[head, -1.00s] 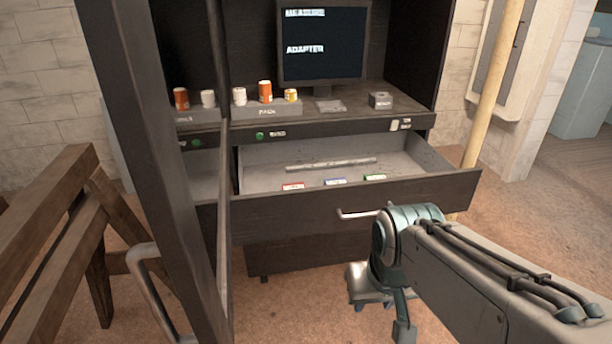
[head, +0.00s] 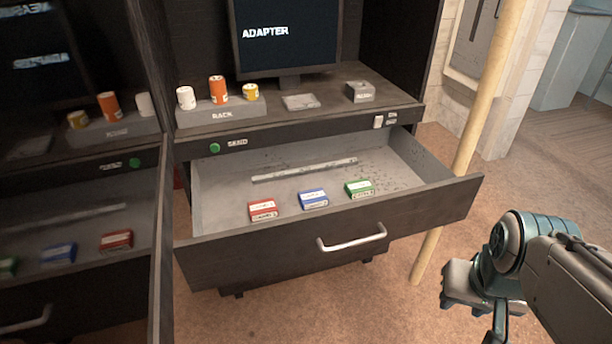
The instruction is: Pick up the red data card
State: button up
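The red data card (head: 262,210) lies in the open drawer (head: 330,245), at the left of a row of three cards near the drawer's front wall. A blue card (head: 313,198) and a green card (head: 359,188) lie to its right. My gripper (head: 488,325) hangs at the lower right, outside the drawer and well apart from the cards. Its fingers are partly cut off by the picture's bottom edge, so I cannot tell whether it is open or shut.
A grey bar (head: 305,170) lies behind the cards. A glossy dark panel (head: 80,180) at the left mirrors the drawer and cards. A rack (head: 221,114) with cups and a monitor (head: 285,38) stand above. A pale pole (head: 465,150) rises right of the drawer.

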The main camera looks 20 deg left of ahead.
aim_at(266, 208)
jog(key=u, duration=0.05)
jog(key=i, duration=0.6)
jog(key=u, duration=0.75)
jog(key=i, duration=0.4)
jog(key=u, duration=0.4)
